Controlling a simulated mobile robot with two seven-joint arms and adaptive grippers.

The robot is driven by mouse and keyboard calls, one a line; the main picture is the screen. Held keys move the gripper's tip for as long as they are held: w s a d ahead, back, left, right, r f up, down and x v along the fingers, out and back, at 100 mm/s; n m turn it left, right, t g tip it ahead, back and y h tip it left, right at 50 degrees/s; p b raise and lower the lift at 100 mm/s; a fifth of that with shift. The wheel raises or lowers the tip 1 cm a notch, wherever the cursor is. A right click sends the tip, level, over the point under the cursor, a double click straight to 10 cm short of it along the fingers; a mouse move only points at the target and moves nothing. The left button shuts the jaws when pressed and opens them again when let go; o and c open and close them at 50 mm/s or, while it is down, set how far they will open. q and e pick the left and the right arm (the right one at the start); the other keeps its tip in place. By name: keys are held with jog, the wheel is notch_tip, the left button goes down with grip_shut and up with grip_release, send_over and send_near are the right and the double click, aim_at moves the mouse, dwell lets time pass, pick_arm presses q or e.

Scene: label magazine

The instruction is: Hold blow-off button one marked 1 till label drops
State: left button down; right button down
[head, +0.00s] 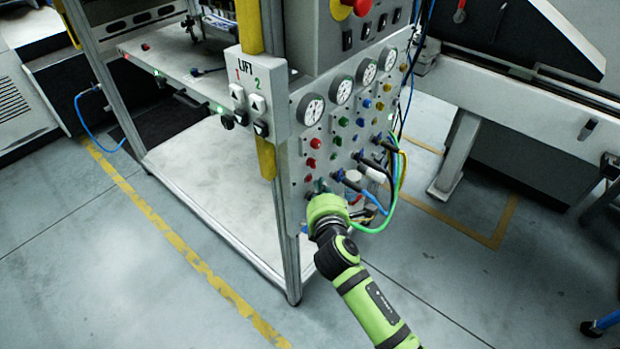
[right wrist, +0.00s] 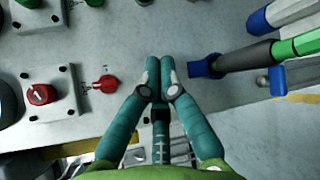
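The grey control panel (head: 325,125) carries columns of coloured buttons below a row of gauges. Red buttons (head: 315,143) sit in its left column. In the right wrist view, a red button on a square plate (right wrist: 40,95) and a small red lever (right wrist: 105,84) are left of my right gripper (right wrist: 160,65). A green button (right wrist: 30,2) is cut by the top edge; I cannot read which button is marked 1. My right gripper's fingers are together and empty, tips at the panel's lower part (head: 318,188); contact is unclear. My left gripper is out of view. I cannot make out a label.
A blue-ended hose fitting (right wrist: 205,66) is close right of my fingers. Coloured hoses (head: 398,180) hang from the panel's right side. The LIFT switch box (head: 262,92) and a metal post (head: 287,240) stand on the left. The floor in front is clear.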

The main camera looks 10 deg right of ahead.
jog(key=shift+w, duration=0.1)
dwell(0.4)
jog(key=shift+w+a, duration=0.25)
jog(key=shift+w+a, duration=0.25)
jog(key=shift+w, duration=0.05)
dwell(2.1)
jog(key=shift+s+r, duration=0.1)
jog(key=shift+s+d+p, duration=0.3)
jog(key=shift+p, duration=0.2)
jog(key=shift+s+d, duration=0.2)
jog(key=shift+s, duration=0.05)
